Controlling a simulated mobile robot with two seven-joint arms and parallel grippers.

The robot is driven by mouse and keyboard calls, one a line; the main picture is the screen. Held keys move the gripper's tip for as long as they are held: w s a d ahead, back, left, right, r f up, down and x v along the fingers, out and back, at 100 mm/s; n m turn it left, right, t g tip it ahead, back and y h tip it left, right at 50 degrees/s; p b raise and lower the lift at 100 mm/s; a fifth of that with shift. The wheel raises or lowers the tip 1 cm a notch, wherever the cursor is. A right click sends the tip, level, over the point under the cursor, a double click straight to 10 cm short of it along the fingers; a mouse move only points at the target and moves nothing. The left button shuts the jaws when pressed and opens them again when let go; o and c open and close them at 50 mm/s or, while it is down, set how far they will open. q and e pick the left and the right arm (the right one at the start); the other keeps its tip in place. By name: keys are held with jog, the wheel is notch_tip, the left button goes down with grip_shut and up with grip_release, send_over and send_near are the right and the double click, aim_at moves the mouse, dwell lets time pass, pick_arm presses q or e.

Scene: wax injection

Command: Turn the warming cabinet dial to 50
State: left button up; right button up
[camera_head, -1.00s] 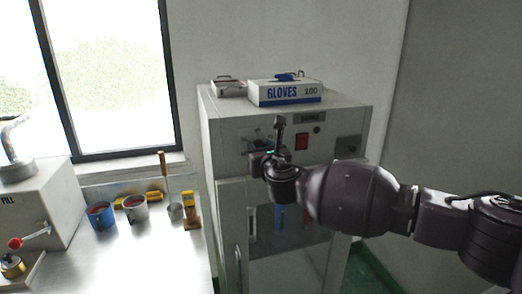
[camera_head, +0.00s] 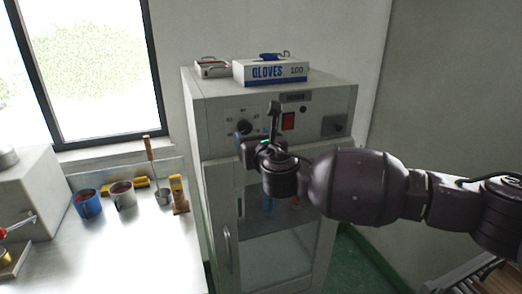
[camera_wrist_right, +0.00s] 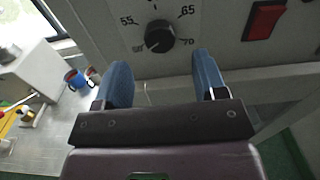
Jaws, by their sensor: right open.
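The warming cabinet (camera_head: 215,185) is a grey box with a control panel at its top. Its black round dial (camera_head: 243,127) shows at the panel's left, just left of my right gripper (camera_head: 259,126). In the right wrist view the dial (camera_wrist_right: 159,36) is close ahead, with 55, 65 and 70 readable around it. Its white mark seems to point lower left, at a partly hidden number. My right gripper (camera_wrist_right: 162,62) is open and empty, its blue-padded fingers short of the dial on either side, with a gap to it. My left gripper is not in view.
A red switch (camera_head: 288,121) sits right of the dial. A gloves box (camera_head: 270,72) and a small tray (camera_head: 213,67) rest on the cabinet. The metal bench (camera_head: 120,250) at left holds a blue cup (camera_head: 87,203), a grey cup (camera_head: 123,195) and tools.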

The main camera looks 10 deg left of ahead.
jog(key=shift+b+v, duration=0.4)
jog(key=shift+v, duration=2.5)
